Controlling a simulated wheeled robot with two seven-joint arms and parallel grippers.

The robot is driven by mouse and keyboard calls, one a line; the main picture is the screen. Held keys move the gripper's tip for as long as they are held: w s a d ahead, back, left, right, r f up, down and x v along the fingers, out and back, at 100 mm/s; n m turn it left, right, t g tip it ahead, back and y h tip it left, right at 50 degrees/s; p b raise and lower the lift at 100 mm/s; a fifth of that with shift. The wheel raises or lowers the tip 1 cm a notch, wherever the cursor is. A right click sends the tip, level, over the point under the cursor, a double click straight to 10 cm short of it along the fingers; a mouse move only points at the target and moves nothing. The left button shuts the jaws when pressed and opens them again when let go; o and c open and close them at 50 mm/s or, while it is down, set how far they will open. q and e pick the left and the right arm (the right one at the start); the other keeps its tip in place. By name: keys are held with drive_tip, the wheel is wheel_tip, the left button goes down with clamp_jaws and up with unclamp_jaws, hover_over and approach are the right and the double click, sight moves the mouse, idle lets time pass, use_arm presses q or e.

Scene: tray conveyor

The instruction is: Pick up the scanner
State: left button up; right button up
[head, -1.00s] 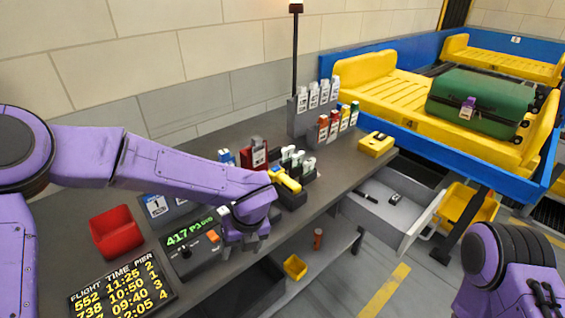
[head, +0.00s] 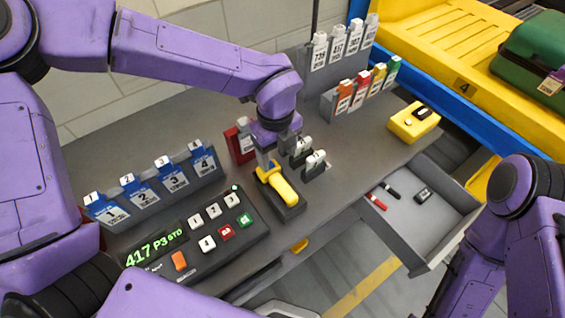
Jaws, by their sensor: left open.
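The scanner (head: 283,190) is yellow with a dark head. It sits in a dark cradle (head: 292,213) near the front edge of the desk. My left gripper (head: 272,160) points down just above and behind the scanner's head end. Its grey fingers are open, and one finger overlaps the head in the picture. I cannot tell whether it touches. My right arm shows at the lower right, but its gripper is out of view.
Beside the cradle stand dark holders with white-topped pieces (head: 314,163) and a red holder (head: 240,145). A keypad console (head: 205,235) lies to the left, with blue numbered tags behind it. A yellow box (head: 414,124) and an open drawer (head: 425,215) are to the right.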

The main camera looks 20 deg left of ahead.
sight(277, 176)
use_arm(q)
drive_tip(key=s+f, duration=0.1)
drive_tip(key=s+f+p, duration=0.1)
drive_tip(key=s, duration=0.1)
drive_tip(key=shift+s+f, duration=0.1)
drive_tip(key=shift+s, duration=0.2)
drive_tip(key=shift+d+f+p, duration=0.1)
drive_tip(key=shift+f+p, duration=0.45)
drive_tip(key=shift+f, duration=0.15)
drive_tip(key=w+f, duration=0.2)
drive_tip(key=f, duration=0.1)
drive_tip(key=shift+w+f, duration=0.1)
drive_tip(key=shift+f, duration=0.1)
drive_tip(key=shift+w+f, duration=0.15)
drive_tip(key=shift+w, duration=0.1)
drive_tip(key=shift+s, duration=0.15)
drive_tip(key=shift+s+r, duration=0.25)
drive_tip(key=shift+s, duration=0.1)
drive_tip(key=c, duration=0.4)
drive_tip(key=shift+s+r, duration=0.1)
drive_tip(key=shift+s, duration=0.05)
drive_tip(key=c, duration=0.5)
clamp_jaws()
drive_tip(key=shift+w, duration=0.2)
use_arm(e)
drive_tip(key=s+r, duration=0.2)
drive_tip(key=shift+s+r, duration=0.2)
drive_tip(key=shift+r, duration=0.15)
